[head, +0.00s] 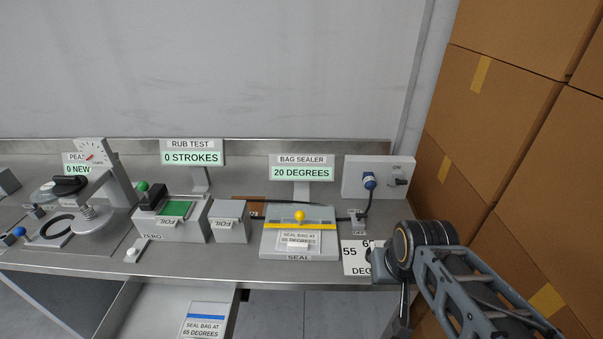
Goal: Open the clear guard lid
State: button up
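The bag sealer (270,248) stands on the bench right of centre, marked "SEAL". A pale, see-through panel (322,215) seems to lie over it; I cannot tell for sure that this is the clear guard lid, but it looks down. A yellow bar (275,226) crosses the sealer, with a yellow ball knob (299,215) above it. A label on it reads "SEAL BAG AT 65 DEGREES". My arm reaches in from the lower right, its end right of the sealer and apart from it. My gripper's fingers cannot be made out.
The sealer's display (301,173) reads 20 degrees. A socket box (360,178) with a blue plug and cable stands behind right. A degrees card (354,258) lies right of the sealer. Cardboard boxes (500,100) crowd the right.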

aim_at(300, 216)
jog(key=u, duration=0.75)
jog(key=i, duration=0.35)
jog(key=u, duration=0.25)
